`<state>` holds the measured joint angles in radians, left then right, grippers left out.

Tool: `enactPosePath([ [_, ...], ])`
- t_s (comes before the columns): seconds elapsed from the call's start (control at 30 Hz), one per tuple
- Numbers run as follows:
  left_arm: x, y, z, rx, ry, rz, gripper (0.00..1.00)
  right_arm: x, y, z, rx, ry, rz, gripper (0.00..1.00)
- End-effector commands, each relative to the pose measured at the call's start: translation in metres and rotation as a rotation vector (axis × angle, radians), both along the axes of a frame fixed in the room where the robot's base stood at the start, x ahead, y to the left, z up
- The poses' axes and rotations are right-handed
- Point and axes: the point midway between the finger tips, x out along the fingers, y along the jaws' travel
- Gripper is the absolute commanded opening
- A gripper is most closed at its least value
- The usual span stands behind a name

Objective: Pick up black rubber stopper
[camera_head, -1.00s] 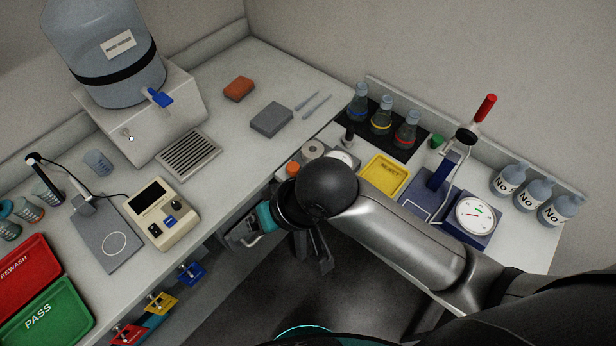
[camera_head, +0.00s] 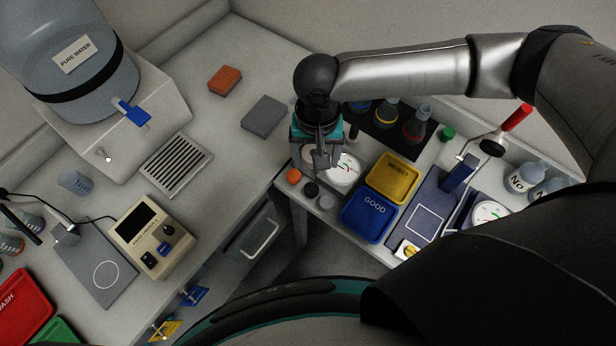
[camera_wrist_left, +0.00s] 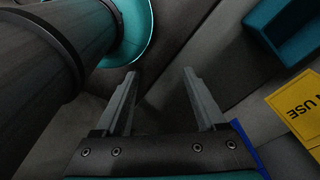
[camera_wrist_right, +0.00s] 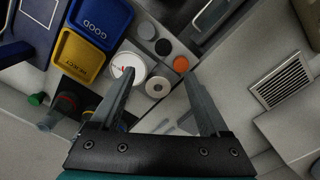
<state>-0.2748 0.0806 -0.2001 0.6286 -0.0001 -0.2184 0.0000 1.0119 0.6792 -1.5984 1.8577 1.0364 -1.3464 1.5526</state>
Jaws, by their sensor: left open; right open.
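The black rubber stopper (camera_head: 311,190) appears as a small dark disc on the side bench, between an orange stopper (camera_head: 294,176) and a grey stopper (camera_head: 326,202). In the right wrist view the black stopper (camera_wrist_right: 163,47) lies beyond the fingertips, roughly in line with the gap between them. My right gripper (camera_head: 323,160) is open and empty, above the bench beside the stoppers; its fingers also show in the right wrist view (camera_wrist_right: 160,74). My left gripper (camera_wrist_left: 160,73) is open and empty in the left wrist view, away from the stoppers; the head view does not show it.
Flasks (camera_head: 416,124) stand on a black mat behind. A white ring (camera_wrist_right: 158,87) lies between the right fingers' lines in the wrist view.

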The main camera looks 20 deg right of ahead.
Motion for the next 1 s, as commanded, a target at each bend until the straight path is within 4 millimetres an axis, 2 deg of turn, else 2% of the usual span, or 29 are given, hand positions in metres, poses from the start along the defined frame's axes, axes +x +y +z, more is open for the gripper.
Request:
enactPosePath([
  [0.2, -0.031, 0.001, -0.006, 0.002, 0.048, 0.000, 0.72, -0.001, 0.001, -0.047, -0.002, 0.002, 0.003, 0.79],
  [0.3, -0.038, 0.002, -0.009, 0.004, 0.059, -0.001, 0.72, -0.001, 0.001, -0.066, -0.001, 0.001, 0.004, 0.79],
  [0.43, -0.036, 0.001, -0.011, 0.004, 0.055, -0.001, 0.72, 0.000, 0.002, -0.084, 0.000, 0.001, 0.005, 0.79],
  [0.73, -0.017, 0.000, -0.011, 0.001, 0.025, -0.001, 0.72, 0.001, 0.003, -0.101, 0.002, -0.002, 0.006, 0.79],
  [1.0, -0.017, 0.000, -0.017, 0.000, 0.025, 0.000, 0.72, 0.005, 0.006, -0.134, 0.000, 0.000, 0.006, 0.79],
])
